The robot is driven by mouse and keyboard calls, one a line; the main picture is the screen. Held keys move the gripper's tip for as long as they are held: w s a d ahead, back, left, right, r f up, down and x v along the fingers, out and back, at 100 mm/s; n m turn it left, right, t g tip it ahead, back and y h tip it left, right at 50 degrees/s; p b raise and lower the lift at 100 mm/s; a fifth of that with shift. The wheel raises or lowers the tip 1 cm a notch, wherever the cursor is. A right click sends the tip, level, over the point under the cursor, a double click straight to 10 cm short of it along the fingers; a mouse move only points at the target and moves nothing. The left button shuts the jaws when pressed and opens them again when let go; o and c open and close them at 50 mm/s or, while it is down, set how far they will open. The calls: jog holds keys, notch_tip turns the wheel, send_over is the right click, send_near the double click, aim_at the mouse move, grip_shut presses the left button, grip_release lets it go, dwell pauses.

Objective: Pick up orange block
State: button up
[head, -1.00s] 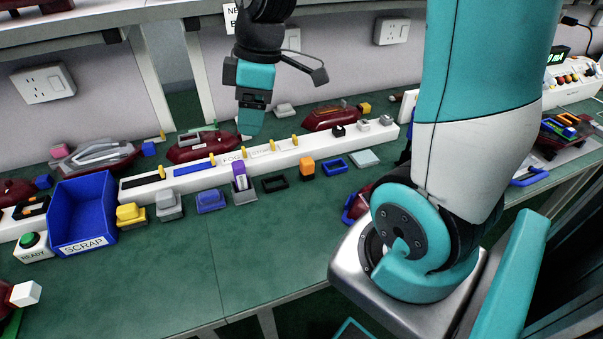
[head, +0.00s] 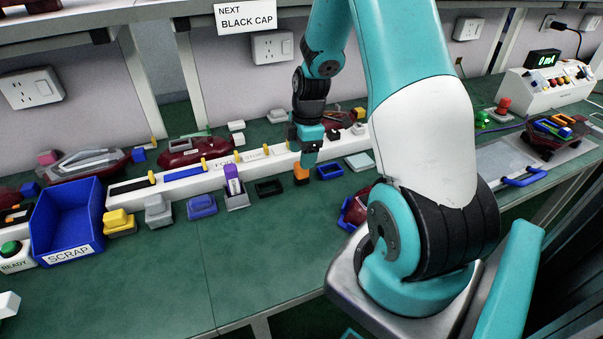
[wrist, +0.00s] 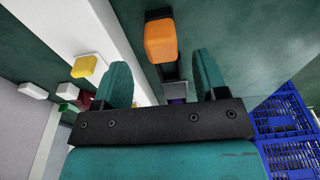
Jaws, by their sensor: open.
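The orange block (head: 301,174) stands on the green bench in front of the long white rail. In the head view my gripper (head: 308,156) hangs right above it, fingers pointing down, hiding its upper part. In the wrist view the orange block (wrist: 161,42) lies past the fingertips, roughly in line with the gap between them. My gripper (wrist: 160,75) is open, with nothing between its two teal fingers. I cannot tell the exact height left between fingertips and block.
The white rail (head: 190,184) runs close behind the block. A blue frame (head: 330,172) is just right of it, a black tray (head: 268,189) just left. A purple piece in a grey holder (head: 235,198) stands farther left.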

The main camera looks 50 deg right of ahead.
aim_at(301, 173)
jog(key=shift+a+f, duration=0.15)
jog(key=shift+f, duration=1.35)
jog(key=shift+a+f, duration=0.1)
jog(key=shift+f, duration=1.35)
jog(key=c, duration=1)
